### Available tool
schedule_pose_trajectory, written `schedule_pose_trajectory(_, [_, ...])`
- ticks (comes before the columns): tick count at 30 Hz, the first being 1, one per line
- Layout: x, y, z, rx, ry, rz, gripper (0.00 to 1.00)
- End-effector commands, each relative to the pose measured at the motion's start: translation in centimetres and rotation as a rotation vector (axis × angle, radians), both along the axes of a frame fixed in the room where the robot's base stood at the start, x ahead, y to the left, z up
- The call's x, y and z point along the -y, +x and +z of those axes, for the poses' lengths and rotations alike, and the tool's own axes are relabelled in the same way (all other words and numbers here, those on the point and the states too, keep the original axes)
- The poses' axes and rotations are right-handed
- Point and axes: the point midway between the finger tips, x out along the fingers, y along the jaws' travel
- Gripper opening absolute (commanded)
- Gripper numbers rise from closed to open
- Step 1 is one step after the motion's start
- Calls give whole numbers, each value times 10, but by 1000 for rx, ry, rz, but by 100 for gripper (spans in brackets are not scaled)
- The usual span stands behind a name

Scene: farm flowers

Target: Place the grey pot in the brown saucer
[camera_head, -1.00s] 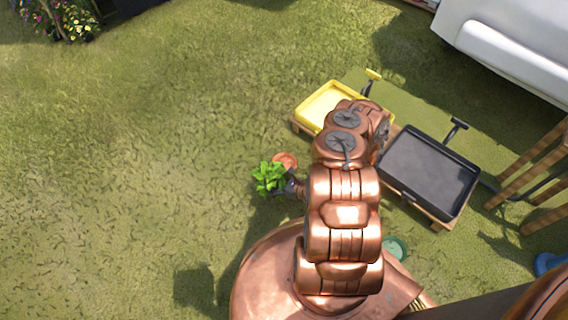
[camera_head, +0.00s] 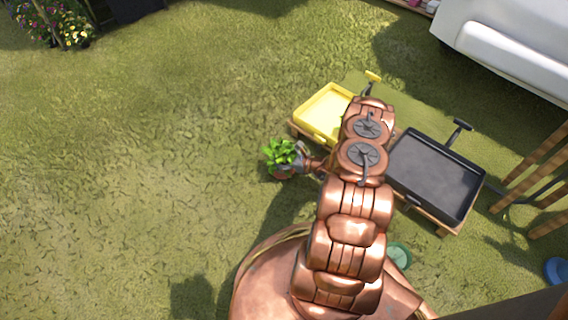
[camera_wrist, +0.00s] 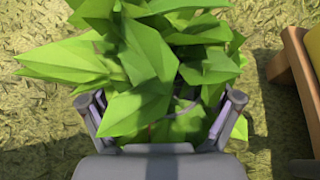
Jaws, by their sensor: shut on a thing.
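The grey pot (camera_head: 288,169) holds a bushy green plant. My gripper (camera_head: 299,164) is shut on the pot, left of my arm in the head view. In the wrist view, leaves fill the space between the fingers of my gripper (camera_wrist: 160,118) and hide most of the pot. The brown saucer (camera_head: 278,176) is mostly covered by the plant and pot in the head view; only a small reddish edge shows below them. I cannot tell whether the pot touches it. The saucer does not show in the wrist view.
A yellow tray cart (camera_head: 322,112) stands behind and right of the pot, its wooden edge also in the wrist view (camera_wrist: 290,85). A black tray cart (camera_head: 435,175) is right of my arm. A green saucer (camera_head: 400,256) lies by my base.

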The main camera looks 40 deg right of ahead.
Motion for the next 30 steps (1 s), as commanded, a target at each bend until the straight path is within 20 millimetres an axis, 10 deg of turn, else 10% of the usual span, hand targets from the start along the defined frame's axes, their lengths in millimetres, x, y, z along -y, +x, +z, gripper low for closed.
schedule_pose_trajectory(29, [8,9,-38,1,2,1,41])
schedule_pose_trajectory(30, [9,9,-38,2,2,0,93])
